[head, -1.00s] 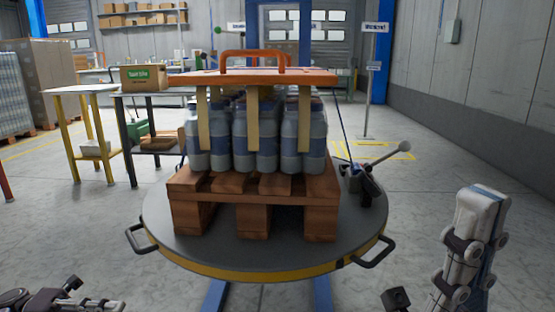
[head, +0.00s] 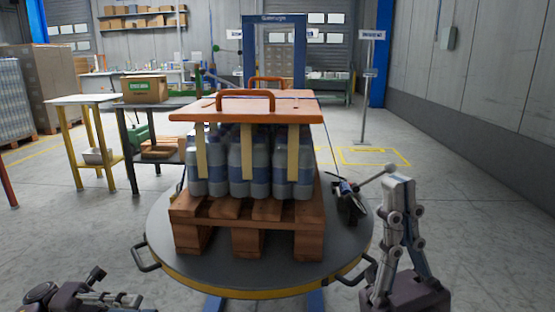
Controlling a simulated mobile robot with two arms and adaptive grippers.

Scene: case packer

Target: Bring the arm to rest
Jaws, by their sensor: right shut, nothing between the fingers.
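My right gripper (head: 398,188) points up at the lower right, in front of the turntable's right edge. Its pale fingers are shut together with nothing between them, and its dark base is at the bottom of the picture. My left gripper (head: 110,299) shows only in part at the lower left corner, dark and low, apart from the turntable. I cannot tell whether its fingers are open or shut.
A round grey turntable (head: 185,255) with black side handles carries a wooden pallet (head: 247,211) of grey bottles (head: 247,165). An orange-handled board (head: 245,107) covers them. A lever tool (head: 350,200) is at its right.

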